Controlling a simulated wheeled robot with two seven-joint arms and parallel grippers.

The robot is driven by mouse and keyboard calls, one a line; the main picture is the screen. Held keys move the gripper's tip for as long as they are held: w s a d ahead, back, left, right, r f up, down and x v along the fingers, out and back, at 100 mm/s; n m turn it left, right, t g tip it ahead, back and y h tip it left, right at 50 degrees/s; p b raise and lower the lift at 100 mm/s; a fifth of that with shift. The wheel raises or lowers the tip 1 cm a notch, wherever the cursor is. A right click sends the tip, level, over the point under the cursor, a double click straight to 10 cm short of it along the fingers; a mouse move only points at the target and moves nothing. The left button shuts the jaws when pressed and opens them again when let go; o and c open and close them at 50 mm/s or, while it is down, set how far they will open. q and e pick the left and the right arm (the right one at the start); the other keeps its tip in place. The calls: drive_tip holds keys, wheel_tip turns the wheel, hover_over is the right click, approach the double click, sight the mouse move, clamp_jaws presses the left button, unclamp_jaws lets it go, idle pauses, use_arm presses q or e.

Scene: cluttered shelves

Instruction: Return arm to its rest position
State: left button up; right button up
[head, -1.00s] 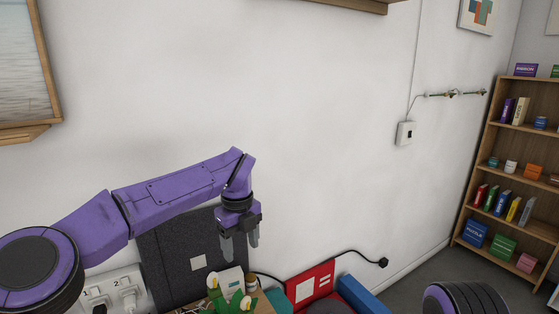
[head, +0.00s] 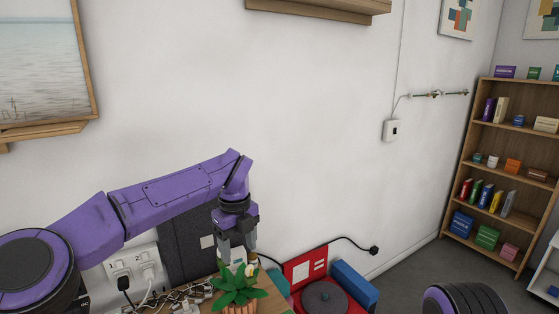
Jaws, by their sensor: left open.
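My left arm (head: 165,194) is purple and comes in from the lower left, its forearm reaching right and its wrist bent downward. My left gripper (head: 237,248) points down, open, with nothing seen between its grey fingers. It shows above and behind a green-leaved plant (head: 240,286) in an orange pot, and I cannot tell whether they touch.
A wooden shelf unit (head: 484,146) with books and boxes stands at the right. A wooden surface (head: 272,301) carries the plant. Beyond it are a red item (head: 305,268), a blue block (head: 354,284) and a dark panel (head: 183,240). A socket strip (head: 133,265) is at left.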

use_arm(q)
drive_tip(key=w+a+f+m+t+y+b, duration=0.1)
drive_tip(key=a+f+m+t+y, duration=0.15)
drive_tip(key=f+m, duration=0.35)
drive_tip(key=a+f+m+t+y, duration=0.2)
drive_tip(key=f+m+t+y, duration=0.1)
drive_tip(key=f+m, duration=0.25)
drive_tip(key=s+a+f+m+t+b, duration=0.2)
drive_tip(key=s+f+m, duration=0.3)
drive_tip(key=f+m, duration=0.4)
drive_tip(key=s+a+f+m+t+b, duration=0.1)
drive_tip(key=s+f+m, duration=0.5)
drive_tip(key=f, duration=0.6)
drive_tip(key=s+a+f+m+g+b, duration=0.1)
drive_tip(key=s+a+f+m+b, duration=0.1)
drive_tip(key=s, duration=0.8)
drive_tip(key=s+a+f+m+g+h+b, duration=0.1)
drive_tip(key=s+a+f+m, duration=0.4)
drive_tip(key=s, duration=0.5)
drive_tip(key=s+a+f+m+g+h+b, duration=0.1)
drive_tip(key=s+a+f+m+g+b, duration=0.2)
drive_tip(key=s+a+f, duration=0.3)
drive_tip(key=s+f+m, duration=0.1)
drive_tip(key=s+f, duration=0.1)
drive_tip(key=s, duration=0.2)
drive_tip(key=shift+a+f, duration=0.2)
drive_tip(key=shift+f, duration=0.05)
use_arm(e)
wheel_tip(320, 180, down, 10)
drive_tip(key=shift+s, duration=0.3)
